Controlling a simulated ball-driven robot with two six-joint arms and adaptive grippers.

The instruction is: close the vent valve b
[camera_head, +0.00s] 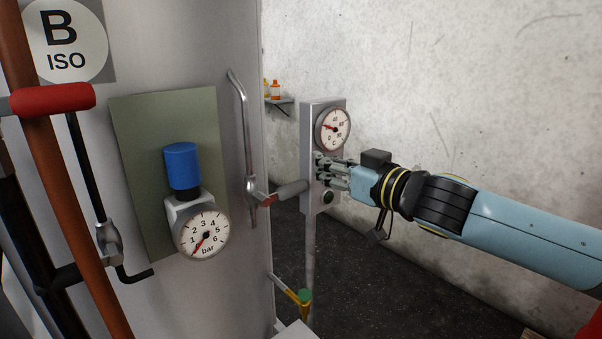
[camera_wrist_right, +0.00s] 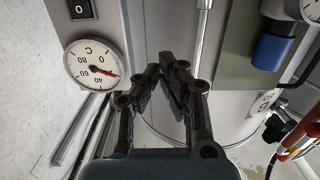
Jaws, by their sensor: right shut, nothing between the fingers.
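No label reading "vent valve" is legible, so I cannot tell which fitting it is. The grey tank (camera_head: 235,45) bears a round "B ISO" sign (camera_head: 66,38). A red grip (camera_head: 52,99) shows at the left, in front of the tank. A bent grey bar (camera_head: 238,95) runs down the tank to a joint with a short grey-and-red handle (camera_head: 285,193). My right gripper (camera_head: 328,172) is shut and empty, in front of the gauge post and right of that handle. Its closed fingers show in the right wrist view (camera_wrist_right: 174,72). My left gripper is out of view.
A blue knob (camera_head: 182,166) stands above a bar gauge (camera_head: 201,235) on the green panel (camera_head: 130,150). A temperature gauge (camera_head: 332,127) tops the grey post (camera_head: 308,150). A yellow pipe with a green cap (camera_head: 304,296) is low down. Dark floor (camera_head: 400,290) lies open at right.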

